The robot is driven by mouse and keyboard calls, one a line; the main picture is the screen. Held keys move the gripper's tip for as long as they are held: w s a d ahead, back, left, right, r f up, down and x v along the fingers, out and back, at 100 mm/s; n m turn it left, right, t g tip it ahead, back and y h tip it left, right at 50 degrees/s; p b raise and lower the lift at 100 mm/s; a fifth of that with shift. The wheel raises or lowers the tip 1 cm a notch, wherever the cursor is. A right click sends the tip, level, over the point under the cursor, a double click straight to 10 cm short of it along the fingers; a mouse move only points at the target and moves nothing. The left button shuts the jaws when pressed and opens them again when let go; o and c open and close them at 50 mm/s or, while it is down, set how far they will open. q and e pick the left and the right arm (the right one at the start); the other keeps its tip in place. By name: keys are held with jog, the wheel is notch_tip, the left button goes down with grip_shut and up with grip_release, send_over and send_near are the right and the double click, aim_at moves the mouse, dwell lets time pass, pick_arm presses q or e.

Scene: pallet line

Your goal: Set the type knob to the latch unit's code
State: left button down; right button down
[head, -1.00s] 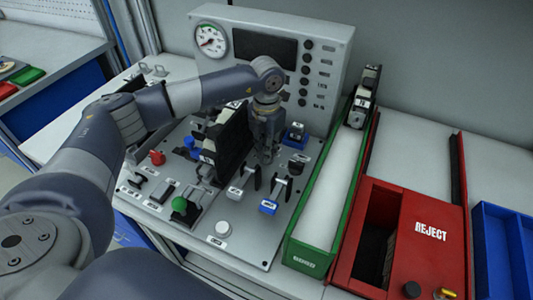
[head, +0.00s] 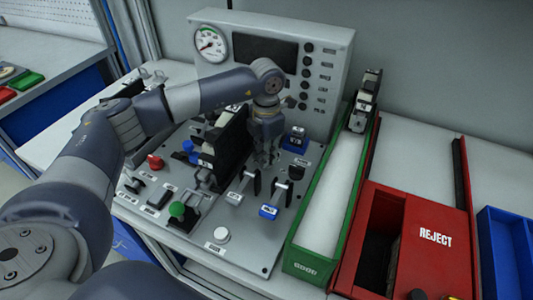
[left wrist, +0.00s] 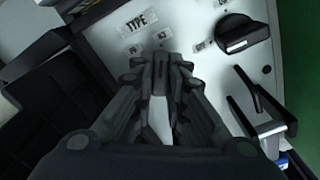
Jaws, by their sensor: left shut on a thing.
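My left gripper (head: 267,152) points down at the panel, just right of the black unit (head: 229,145) in its fixture. In the left wrist view my left gripper (left wrist: 161,65) is closed just below the TYPE label (left wrist: 138,21). It is shut on the type knob, whose body is mostly hidden between and under the fingers. Small position labels show beside the fingertips, too blurred to read surely. The code on the black unit is too small to read. My right gripper is not in view.
Right of the gripper is another black knob (left wrist: 243,36). A panel with a gauge (head: 210,44) and dark screen (head: 265,48) stands behind. A green-walled chute (head: 302,267) and red reject bin (head: 433,237) are to the right. Levers and buttons crowd the front.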

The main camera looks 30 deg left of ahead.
pick_arm(q)
jog(key=c, duration=1.6)
grip_release()
notch_tip(320, 180, up, 12)
